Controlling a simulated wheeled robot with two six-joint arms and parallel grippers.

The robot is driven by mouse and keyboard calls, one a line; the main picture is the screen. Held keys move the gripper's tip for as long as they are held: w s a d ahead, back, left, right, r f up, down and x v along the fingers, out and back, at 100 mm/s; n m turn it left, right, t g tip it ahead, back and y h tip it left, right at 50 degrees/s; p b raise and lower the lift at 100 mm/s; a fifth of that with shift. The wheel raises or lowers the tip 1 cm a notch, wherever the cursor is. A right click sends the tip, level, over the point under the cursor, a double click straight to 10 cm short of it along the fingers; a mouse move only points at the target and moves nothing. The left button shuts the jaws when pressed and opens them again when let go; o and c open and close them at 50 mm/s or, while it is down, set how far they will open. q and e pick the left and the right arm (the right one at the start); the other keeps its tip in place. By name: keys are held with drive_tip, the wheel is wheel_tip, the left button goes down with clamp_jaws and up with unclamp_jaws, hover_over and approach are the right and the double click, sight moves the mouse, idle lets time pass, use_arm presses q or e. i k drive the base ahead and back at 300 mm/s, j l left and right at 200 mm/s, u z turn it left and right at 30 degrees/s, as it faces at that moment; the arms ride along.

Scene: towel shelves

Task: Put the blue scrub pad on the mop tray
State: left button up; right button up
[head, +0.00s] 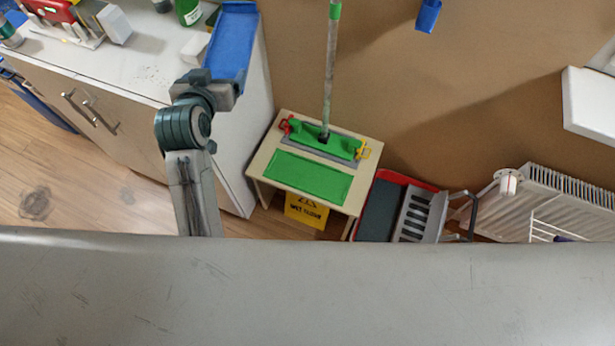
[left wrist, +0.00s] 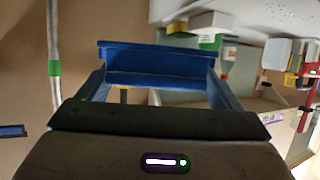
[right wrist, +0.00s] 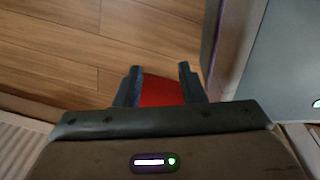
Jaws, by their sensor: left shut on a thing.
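My left gripper (head: 222,88) is shut on the blue scrub pad (head: 232,45) and holds it in the air, over the white counter's right edge in the head view. The pad also shows between the fingers in the left wrist view (left wrist: 158,66). The mop tray (head: 305,178), a flat green tray, lies on a small wooden table, apart from the pad and below it to the right. Its green surface looks bare. My right gripper (right wrist: 158,85) shows only in its wrist view, with a red surface (right wrist: 162,91) between its fingers; whether it grips this is unclear.
A green mop head (head: 325,142) with an upright pole (head: 328,70) stands just behind the tray. A yellow sign (head: 305,211) is under the table. A red-rimmed tray (head: 408,180) and grey rack (head: 420,212) stand right of it. Bottles and boxes crowd the counter (head: 130,80).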

sight(308, 176)
drive_tip(key=k+l, duration=0.35)
drive_tip(key=l, duration=0.75)
drive_tip(key=k+l, duration=0.1)
drive_tip(key=l, duration=0.7)
drive_tip(key=i+u, duration=0.05)
